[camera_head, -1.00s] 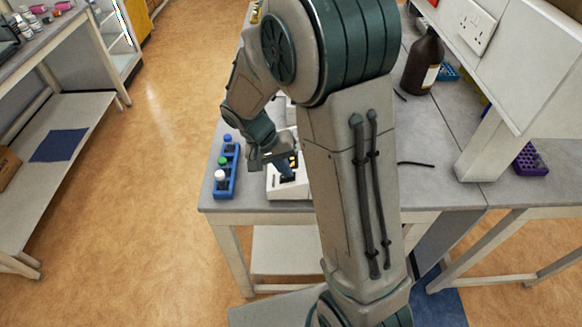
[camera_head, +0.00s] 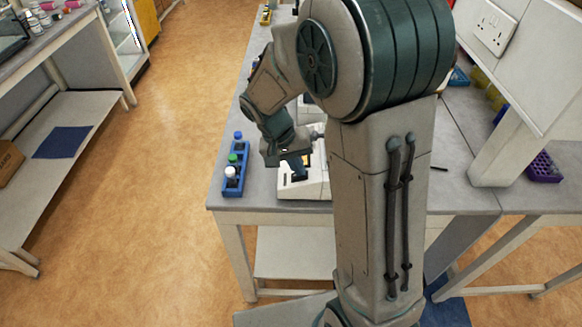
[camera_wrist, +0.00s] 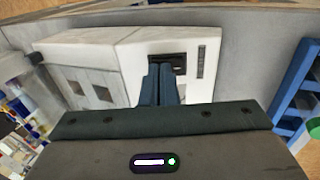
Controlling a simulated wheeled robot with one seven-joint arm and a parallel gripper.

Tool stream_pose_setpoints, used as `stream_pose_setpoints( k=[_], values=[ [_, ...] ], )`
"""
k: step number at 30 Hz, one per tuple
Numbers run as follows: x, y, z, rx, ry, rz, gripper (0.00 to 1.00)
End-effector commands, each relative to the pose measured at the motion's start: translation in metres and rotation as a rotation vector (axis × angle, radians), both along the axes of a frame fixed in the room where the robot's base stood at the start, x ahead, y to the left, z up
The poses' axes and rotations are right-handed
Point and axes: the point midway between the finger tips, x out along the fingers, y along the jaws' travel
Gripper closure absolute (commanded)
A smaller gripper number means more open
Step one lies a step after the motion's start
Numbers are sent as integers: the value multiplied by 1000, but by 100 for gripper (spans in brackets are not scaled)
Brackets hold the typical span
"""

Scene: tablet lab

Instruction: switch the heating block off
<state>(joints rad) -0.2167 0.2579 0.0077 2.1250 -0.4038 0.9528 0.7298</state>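The heating block (camera_head: 316,186) is a white box on the near left part of the grey bench, partly hidden by my arm in the head view. In the wrist view the heating block (camera_wrist: 133,62) shows a dark recessed panel and a narrow dark slot on its white face. My gripper (camera_wrist: 160,68) has its two blue fingers together with nothing seen between them. The fingertips overlap the lower left of the dark panel; I cannot tell whether they touch it. In the head view my gripper (camera_head: 300,172) is over the block. The switch's state is not clear.
A blue rack (camera_head: 234,178) with white, green and blue caps stands just left of the block. A purple rack (camera_head: 544,167) is at the right on another bench. The floor left of the bench is clear.

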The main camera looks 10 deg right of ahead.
Motion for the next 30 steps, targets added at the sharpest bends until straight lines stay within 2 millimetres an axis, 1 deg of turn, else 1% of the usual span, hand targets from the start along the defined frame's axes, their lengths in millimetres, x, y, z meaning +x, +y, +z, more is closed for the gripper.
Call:
stream_pose_setpoints(
  k=[1,7,23,26,29,30],
  values=[
    [-7,-8,-11,-8,27,-13,100],
    [-6,-6,-13,-2,26,-11,100],
    [-3,19,-15,-11,23,-5,100],
    [-3,23,-10,-10,20,-3,100],
    [-3,27,2,-9,14,-1,100],
    [-3,29,9,-8,11,1,100]
  ],
)
